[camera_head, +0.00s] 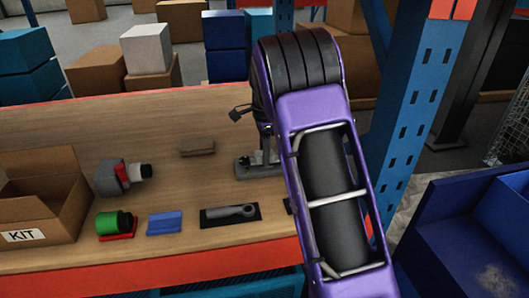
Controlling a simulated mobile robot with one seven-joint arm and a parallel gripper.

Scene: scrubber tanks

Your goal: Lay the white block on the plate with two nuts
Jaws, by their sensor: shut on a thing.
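My gripper (264,148) is at the end of my purple arm, low over the wooden table. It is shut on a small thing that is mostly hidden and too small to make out. A light grey plate (246,172) lies on the table right below the gripper, with small darker pieces on it. My arm covers its right part, and I cannot tell whether these pieces are nuts. I cannot tell whether the held thing touches the plate. No white block shows clearly on the table.
The table (180,190) also holds an open KIT carton (55,210), a grey and red device (112,178), a green cylinder (113,222) on a red base, a blue block (164,222), a dark plate (215,217) with a grey part and a brown block (197,147). A blue rack post (415,100) stands right.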

